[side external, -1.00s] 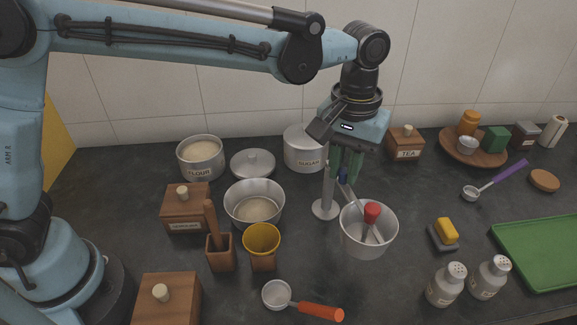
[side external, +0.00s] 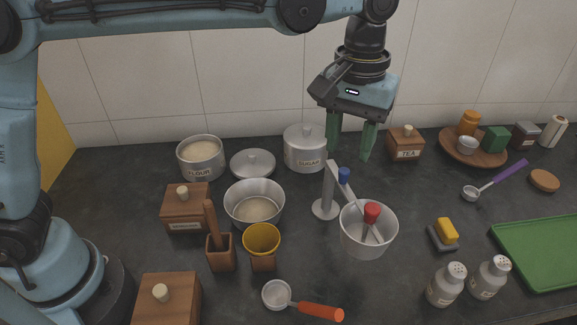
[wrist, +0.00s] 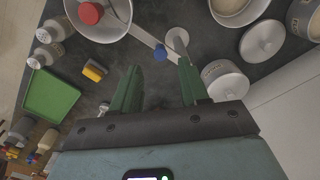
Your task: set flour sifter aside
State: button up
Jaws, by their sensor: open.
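No single item is clearly marked as the flour sifter. A wide metal pan (side external: 236,207) with pale, flour-like contents stands mid-counter, and its edge shows in the wrist view (wrist: 245,19). A stand (side external: 327,190) carries a sloping bar with a blue knob (side external: 344,175). The bar reaches over a pale bowl (side external: 362,244), where a red knob (side external: 371,212) shows at the rim. My gripper (side external: 350,156) is open and empty above the blue knob. In the wrist view the blue knob (wrist: 160,53) lies between and beyond the fingertips (wrist: 158,68).
Behind stand the flour canister (side external: 202,168), a loose lid (side external: 253,164), the sugar canister (side external: 304,152) and the tea box (side external: 405,147). An orange-handled scoop (side external: 320,311) lies in front. Two shakers (side external: 446,287) and a green board (side external: 545,255) are at right. Bare counter lies left of the shakers.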

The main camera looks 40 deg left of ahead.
notch_tip(320, 180, up, 7)
dwell(0.3)
jog(key=s+a+f+m+t, duration=0.1)
jog(key=s+a+f+t, duration=0.15)
jog(key=a, duration=1.05)
jog(key=s+a+f+m+t, duration=0.1)
jog(key=s+a+f+t, duration=0.3)
jog(key=s+a+f, duration=0.4)
jog(key=shift+s+a+f+t, duration=0.35)
jog(key=shift+a+f, duration=0.25)
jog(key=shift+a, duration=0.35)
